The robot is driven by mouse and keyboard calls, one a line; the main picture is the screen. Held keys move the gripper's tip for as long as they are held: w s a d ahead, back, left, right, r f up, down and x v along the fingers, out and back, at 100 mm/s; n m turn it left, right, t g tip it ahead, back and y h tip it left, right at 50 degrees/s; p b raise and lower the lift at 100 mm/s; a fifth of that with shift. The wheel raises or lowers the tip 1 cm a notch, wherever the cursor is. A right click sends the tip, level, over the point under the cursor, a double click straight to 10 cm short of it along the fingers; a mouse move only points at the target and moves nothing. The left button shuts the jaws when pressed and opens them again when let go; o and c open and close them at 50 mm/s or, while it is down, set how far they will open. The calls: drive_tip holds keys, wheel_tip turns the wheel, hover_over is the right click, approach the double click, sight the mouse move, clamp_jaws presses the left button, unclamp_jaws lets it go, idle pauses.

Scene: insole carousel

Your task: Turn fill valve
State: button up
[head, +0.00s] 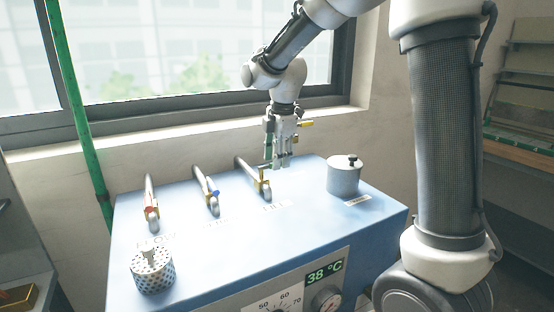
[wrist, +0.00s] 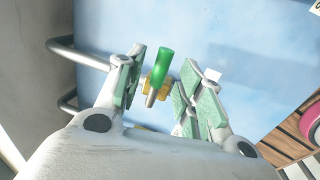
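The fill valve is the rightmost of three pipe valves on the blue machine top, with a brass body (head: 264,188) and a label in front that seems to read FILL. In the wrist view its green lever handle (wrist: 160,66) stands on the brass body (wrist: 152,88). My gripper (head: 277,164) is just behind and right of this valve, pointing down. In the wrist view my gripper (wrist: 158,88) is open, its green-padded fingers on either side of the handle, with gaps visible. In the head view the handle is mostly hidden by the fingers.
A red-handled valve (head: 151,211) and a blue-handled valve (head: 213,195) stand to the left. A grey lidded pot (head: 344,177) stands right of my gripper. A perforated metal cylinder (head: 152,270) sits at the front left. The front panel has a display (head: 324,272) reading 38 °C.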

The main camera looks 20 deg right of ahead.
drive_tip(key=shift+w+f, duration=0.1)
drive_tip(key=shift+f, duration=0.4)
clamp_jaws()
drive_tip(key=m, duration=0.1)
drive_tip(key=s+m, duration=0.1)
drive_tip(key=m, duration=0.1)
drive_tip(key=shift+s+m+h, duration=0.3)
unclamp_jaws()
